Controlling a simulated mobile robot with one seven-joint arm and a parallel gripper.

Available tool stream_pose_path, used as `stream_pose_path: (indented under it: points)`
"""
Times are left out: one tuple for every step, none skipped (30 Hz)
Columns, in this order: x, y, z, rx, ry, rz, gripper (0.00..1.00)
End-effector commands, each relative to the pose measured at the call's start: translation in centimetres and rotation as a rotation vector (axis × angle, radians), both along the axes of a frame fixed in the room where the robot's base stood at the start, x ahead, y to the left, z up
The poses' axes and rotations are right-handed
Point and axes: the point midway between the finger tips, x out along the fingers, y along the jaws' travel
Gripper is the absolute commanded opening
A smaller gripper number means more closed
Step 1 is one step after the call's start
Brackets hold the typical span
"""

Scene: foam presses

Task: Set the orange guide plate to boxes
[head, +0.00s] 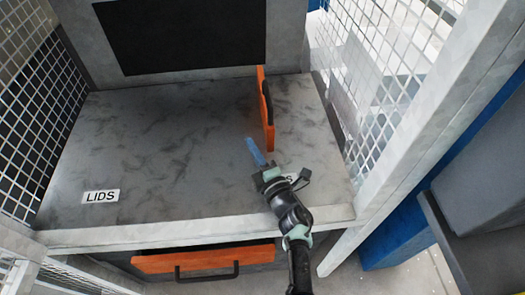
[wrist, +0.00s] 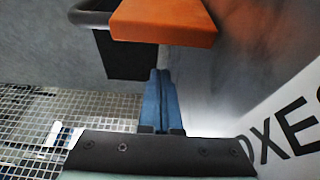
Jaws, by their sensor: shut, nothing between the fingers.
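The orange guide plate (head: 265,112) stands upright on the grey bench, right of its middle, with a dark handle on its right face. My gripper (head: 254,148) is at the plate's near end, a little left of it, its blue fingers shut and empty. In the wrist view the closed fingers (wrist: 160,95) point toward the orange plate (wrist: 165,22) and its black handle (wrist: 92,18); I cannot tell whether they touch. The BOXES label (wrist: 288,128) shows in part in the wrist view; my gripper hides most of it in the head view.
A LIDS label (head: 100,196) lies at the bench's front left. The bench top (head: 165,135) is clear left of the plate. Mesh guards (head: 375,75) flank both sides, and a dark panel (head: 185,35) stands at the back. An orange-fronted drawer (head: 205,258) is below the front edge.

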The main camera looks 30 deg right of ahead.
Motion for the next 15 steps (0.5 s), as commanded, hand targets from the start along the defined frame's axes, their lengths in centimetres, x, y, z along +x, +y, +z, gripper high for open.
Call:
stream_pose_path:
  points:
    - [-1.2, 0.0, 0.1, 0.001, 0.001, -0.003, 0.00]
    - [-1.9, 0.0, 0.2, 0.003, 0.002, -0.005, 0.00]
    - [-2.8, 0.1, 0.2, 0.001, 0.002, -0.003, 0.00]
    - [-3.5, 0.2, 0.2, 0.001, 0.002, -0.003, 0.00]
    - [-4.1, 0.2, 0.2, 0.002, 0.001, -0.003, 0.00]
    - [-4.9, 0.3, 0.2, 0.002, 0.002, -0.002, 0.00]
    - [-5.5, 0.3, 0.2, 0.002, 0.001, -0.002, 0.00]
    - [-6.1, 0.3, 0.1, 0.001, 0.001, -0.002, 0.00]
    - [-6.8, 0.5, 0.1, 0.001, 0.001, 0.000, 0.00]
    - [-7.3, 0.5, 0.1, 0.001, 0.000, 0.001, 0.00]
    - [-7.8, 0.6, 0.1, 0.002, 0.001, 0.001, 0.00]
    - [-8.3, 0.6, 0.1, 0.001, 0.000, 0.000, 0.00]
    - [-8.7, 0.6, 0.1, 0.000, 0.000, 0.001, 0.00]
    - [-9.0, 0.6, 0.0, 0.000, 0.001, 0.002, 0.00]
    - [-9.3, 0.6, 0.0, 0.000, 0.000, 0.002, 0.00]
